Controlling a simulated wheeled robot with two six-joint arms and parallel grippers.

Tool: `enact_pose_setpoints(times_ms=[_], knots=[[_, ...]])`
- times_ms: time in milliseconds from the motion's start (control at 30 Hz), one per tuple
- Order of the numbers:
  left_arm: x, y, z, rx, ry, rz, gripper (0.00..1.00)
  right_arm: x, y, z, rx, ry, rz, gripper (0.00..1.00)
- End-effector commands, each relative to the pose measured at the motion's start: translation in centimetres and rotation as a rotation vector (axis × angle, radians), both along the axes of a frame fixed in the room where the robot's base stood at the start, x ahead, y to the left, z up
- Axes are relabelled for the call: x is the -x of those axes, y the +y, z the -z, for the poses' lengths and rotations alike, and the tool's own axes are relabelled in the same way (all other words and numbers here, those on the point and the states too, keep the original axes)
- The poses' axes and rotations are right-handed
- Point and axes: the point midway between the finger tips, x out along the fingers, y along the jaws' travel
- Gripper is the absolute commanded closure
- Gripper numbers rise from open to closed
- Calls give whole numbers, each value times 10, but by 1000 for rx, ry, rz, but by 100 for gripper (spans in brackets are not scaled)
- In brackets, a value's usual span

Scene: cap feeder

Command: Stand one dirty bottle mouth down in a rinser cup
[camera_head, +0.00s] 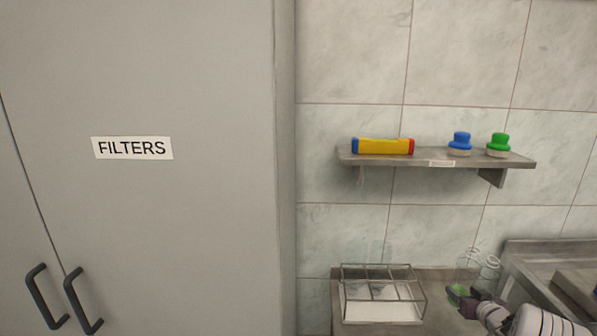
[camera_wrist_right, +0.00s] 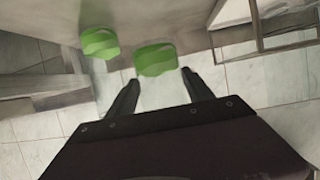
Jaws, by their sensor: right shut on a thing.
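My right gripper (camera_head: 463,299) reaches in from the lower right, beside two clear bottles with pale rings at the top. It is shut on the nearer clear bottle (camera_head: 468,268), which has green residue low in it. In the right wrist view, that green residue (camera_wrist_right: 155,60) lies just beyond the fingertips (camera_wrist_right: 160,77); the clear walls barely show. The other clear bottle (camera_head: 490,268) stands close by, and a second green patch (camera_wrist_right: 100,43) shows in the wrist view. I cannot make out a rinser cup. My left gripper is not in view.
A divided wire-framed rack (camera_head: 383,267) with a white base stands left of the bottles, with faint clear shapes behind it. A metal counter (camera_head: 545,250) is at right. A grey FILTERS cabinet (camera_head: 140,220) fills the left.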

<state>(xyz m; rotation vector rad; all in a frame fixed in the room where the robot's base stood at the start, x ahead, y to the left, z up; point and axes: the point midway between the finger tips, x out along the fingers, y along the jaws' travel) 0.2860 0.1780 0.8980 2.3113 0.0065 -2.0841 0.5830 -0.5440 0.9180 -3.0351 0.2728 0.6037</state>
Motion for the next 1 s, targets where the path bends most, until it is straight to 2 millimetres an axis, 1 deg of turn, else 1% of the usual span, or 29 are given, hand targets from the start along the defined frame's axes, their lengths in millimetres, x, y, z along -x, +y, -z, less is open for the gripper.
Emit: enact_pose_setpoints(times_ms=[67,133,300,333,467,567,667,1000], knots=[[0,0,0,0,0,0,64,-1,1,0,0,0,0,84],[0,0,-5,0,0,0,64,-1,0,-5,0,0,0,84],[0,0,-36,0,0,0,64,-1,0,-35,0,0,0,84],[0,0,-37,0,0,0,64,0,0,-37,0,0,0,84],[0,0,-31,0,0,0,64,0,0,-31,0,0,0,84],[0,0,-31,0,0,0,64,0,0,-31,0,0,0,84],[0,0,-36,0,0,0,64,0,0,-36,0,0,1,84],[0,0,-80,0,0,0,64,0,0,-80,0,0,1,84]])
